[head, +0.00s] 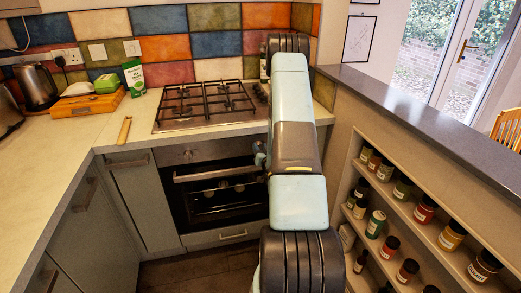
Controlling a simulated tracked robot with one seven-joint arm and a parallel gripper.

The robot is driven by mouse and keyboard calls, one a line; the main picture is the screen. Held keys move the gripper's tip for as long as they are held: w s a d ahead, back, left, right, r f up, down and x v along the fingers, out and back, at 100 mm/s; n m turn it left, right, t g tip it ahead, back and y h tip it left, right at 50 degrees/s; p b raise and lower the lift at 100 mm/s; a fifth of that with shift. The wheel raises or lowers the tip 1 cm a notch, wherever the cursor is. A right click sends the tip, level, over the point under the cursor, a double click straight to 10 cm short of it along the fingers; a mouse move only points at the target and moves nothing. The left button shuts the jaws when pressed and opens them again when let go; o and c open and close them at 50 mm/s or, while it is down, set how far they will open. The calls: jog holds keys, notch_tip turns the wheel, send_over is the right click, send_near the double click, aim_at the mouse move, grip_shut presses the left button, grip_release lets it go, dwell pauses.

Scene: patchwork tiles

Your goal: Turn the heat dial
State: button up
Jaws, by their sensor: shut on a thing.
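The oven (215,195) is built in under the gas hob (200,107), with its control strip (222,150) above the door handle. A small round knob (187,154) shows at the left of that strip. My gripper (259,156) is at the right end of the strip, mostly hidden behind my own arm. It is shut on what appears to be the heat dial, at the oven front. The dial itself is hidden by my gripper and arm, so its angle cannot be told.
The oven door handle (215,173) sticks out just below my gripper. A shelf of jars (425,209) under a dark ledge (430,105) stands close on the right. A rolling pin-like wooden piece (124,131) lies on the left counter (60,160). Floor shows in front of the oven.

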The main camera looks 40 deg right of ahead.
dwell(0.3)
jog(key=n, duration=0.4)
jog(key=shift+a, duration=0.1)
jog(key=n, duration=0.3)
jog(key=shift+n, duration=0.3)
jog(key=n, duration=0.6)
jog(key=n+h, duration=0.1)
jog(key=n, duration=0.6)
jog(key=n+g, duration=0.1)
jog(key=n, duration=0.5)
jog(key=shift+a+f+n+h, duration=0.3)
jog(key=shift+d+n, duration=0.1)
jog(key=shift+n, duration=1.5)
jog(key=o, duration=1)
jog(key=shift+w+r, duration=0.1)
jog(key=shift+r, duration=0.05)
